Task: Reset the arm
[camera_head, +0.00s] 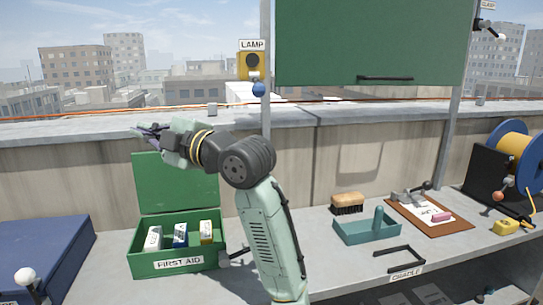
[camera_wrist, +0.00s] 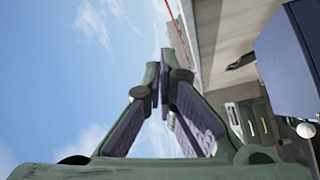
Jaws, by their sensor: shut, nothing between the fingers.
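My gripper (camera_head: 140,131) is raised above the bench at the left in the head view, in front of the parapet wall and above the open first aid box. In the wrist view its two fingers (camera_wrist: 163,90) come together at the tips with nothing between them. My arm reaches up from the bottom middle of the head view and bends to the left. The green first aid box (camera_head: 178,265) has its lid up and holds several small packages.
A blue case (camera_head: 45,255) lies left of the box. A lamp switch (camera_head: 252,65) is on the post. Air around my gripper looks clear.

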